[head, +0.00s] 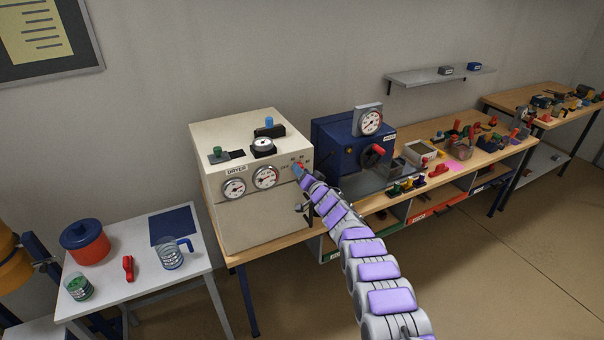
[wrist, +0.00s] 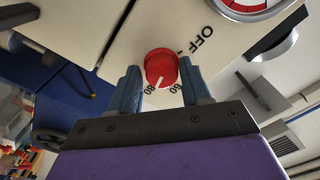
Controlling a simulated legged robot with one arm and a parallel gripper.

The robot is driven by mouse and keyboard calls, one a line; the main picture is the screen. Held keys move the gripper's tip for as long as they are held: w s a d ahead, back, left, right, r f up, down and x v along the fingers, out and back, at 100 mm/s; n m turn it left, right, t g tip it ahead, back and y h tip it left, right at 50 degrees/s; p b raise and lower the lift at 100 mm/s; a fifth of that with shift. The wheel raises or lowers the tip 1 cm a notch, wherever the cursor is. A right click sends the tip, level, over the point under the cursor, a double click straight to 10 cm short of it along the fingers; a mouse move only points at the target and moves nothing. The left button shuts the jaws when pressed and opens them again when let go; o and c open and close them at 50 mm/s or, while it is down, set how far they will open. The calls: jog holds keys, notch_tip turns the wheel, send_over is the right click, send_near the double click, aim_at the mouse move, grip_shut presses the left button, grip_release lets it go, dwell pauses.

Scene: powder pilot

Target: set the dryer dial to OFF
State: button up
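The dryer (head: 255,208) is a cream box marked DRYER on a wooden bench, with two round gauges on its front. In the wrist view its red dial (wrist: 161,66) has a white pointer line near the 80 mark, and 60 shows beside it. The OFF label (wrist: 202,40) lies to the upper right of the dial. My gripper (wrist: 159,70) is open, its two blue fingers on either side of the dial. A gap shows at the left finger; whether the right one touches is unclear. In the head view my gripper (head: 299,170) is at the dryer's front right and covers the dial.
A blue machine (head: 345,143) with a gauge and red-handled knob stands right of the dryer. Small bins and parts cover the bench further right. A white table (head: 135,278) at left holds a red pot (head: 86,246) and a blue-handled jug (head: 172,254).

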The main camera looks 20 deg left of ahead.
jog(key=c, duration=0.7)
